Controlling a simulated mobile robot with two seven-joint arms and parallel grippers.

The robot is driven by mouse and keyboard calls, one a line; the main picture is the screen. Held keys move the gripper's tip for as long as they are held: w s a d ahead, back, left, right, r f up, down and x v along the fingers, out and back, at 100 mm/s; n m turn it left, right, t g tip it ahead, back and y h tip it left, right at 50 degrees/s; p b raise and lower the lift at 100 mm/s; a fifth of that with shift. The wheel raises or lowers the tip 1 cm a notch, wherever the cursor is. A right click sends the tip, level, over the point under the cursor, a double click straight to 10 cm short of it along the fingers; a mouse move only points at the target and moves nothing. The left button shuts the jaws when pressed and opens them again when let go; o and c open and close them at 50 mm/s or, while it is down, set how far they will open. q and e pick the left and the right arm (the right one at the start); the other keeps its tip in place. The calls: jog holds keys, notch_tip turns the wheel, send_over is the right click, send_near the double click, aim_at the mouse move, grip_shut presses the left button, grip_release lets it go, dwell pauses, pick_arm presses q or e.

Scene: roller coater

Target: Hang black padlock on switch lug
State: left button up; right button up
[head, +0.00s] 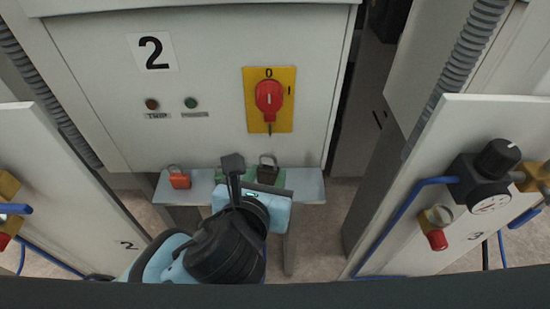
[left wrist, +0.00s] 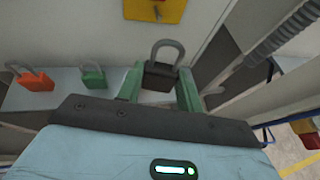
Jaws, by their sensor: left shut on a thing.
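The black padlock (head: 267,174) is upright at the shelf, with its shackle on top. In the left wrist view the black padlock (left wrist: 160,76) sits between the green fingers of my left gripper (left wrist: 159,88). My left gripper (head: 266,180) is shut on its body, and the shackle stands free above the fingers. I cannot tell whether the padlock still touches the shelf. The red switch (head: 269,97) is on a yellow plate on the cabinet above, its handle toward 0. A small dark lug (head: 269,129) shows below the handle. My right gripper is not in view.
The grey shelf (head: 307,188) also holds an orange padlock (head: 179,178) at left. A green padlock (left wrist: 92,76) stands beside it in the left wrist view. Side panels flank the cabinet; the right one carries a gauge (head: 490,204) and blue hose. The cabinet face below the switch is clear.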

aim_at(273, 140)
pick_arm(q)
jog(key=shift+d+r, duration=0.2)
jog(key=shift+d, duration=0.1)
jog(key=shift+s, duration=0.2)
jog(key=shift+w+a, duration=0.1)
jog(key=shift+w, duration=0.9)
jog(key=w, duration=0.6)
jog(key=shift+f, duration=0.35)
jog(key=shift+w+f, duration=0.35)
jog(key=shift+w, duration=0.05)
jog(key=shift+f, duration=0.15)
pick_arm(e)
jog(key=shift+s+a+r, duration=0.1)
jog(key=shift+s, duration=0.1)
pick_arm(q)
jog(key=shift+f, duration=0.25)
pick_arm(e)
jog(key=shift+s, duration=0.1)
